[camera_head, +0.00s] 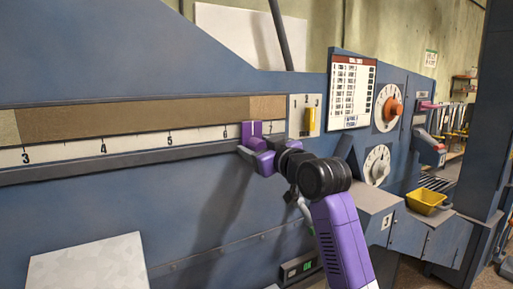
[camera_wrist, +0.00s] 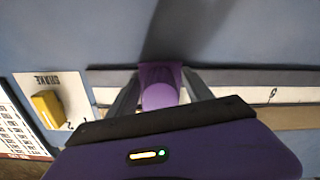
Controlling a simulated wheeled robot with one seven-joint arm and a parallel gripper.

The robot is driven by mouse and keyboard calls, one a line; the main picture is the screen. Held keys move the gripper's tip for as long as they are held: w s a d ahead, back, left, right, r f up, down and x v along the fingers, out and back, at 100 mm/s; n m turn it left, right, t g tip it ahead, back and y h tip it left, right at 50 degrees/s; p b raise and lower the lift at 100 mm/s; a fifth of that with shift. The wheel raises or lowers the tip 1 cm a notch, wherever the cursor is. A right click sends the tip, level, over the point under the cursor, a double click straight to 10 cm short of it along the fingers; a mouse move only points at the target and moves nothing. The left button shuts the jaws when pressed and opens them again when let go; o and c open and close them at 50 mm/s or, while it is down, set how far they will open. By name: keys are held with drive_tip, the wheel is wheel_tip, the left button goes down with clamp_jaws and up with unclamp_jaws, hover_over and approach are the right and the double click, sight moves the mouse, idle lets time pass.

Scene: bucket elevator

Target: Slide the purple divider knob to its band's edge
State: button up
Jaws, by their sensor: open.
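The purple divider (camera_head: 248,130) sits on the numbered scale between the 6 and the 7, with a pale line on its face. Its round purple knob (camera_wrist: 160,96) shows in the wrist view between the two grey fingers. My gripper (camera_head: 250,153) is at the rail just below the divider, fingers open on either side of the knob. I cannot tell whether a finger touches it. The brown band (camera_head: 135,118) runs above the scale and meets a lighter tan band (camera_head: 268,106) almost directly above the divider.
A grey rail (camera_head: 120,158) runs under the scale. Right of the scale is a white plate with a yellow lever (camera_head: 310,119), also in the wrist view (camera_wrist: 48,109).

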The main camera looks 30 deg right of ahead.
drive_tip(key=s+b, duration=0.1)
drive_tip(key=s, duration=0.7)
drive_tip(key=shift+w, duration=0.1)
idle(0.4)
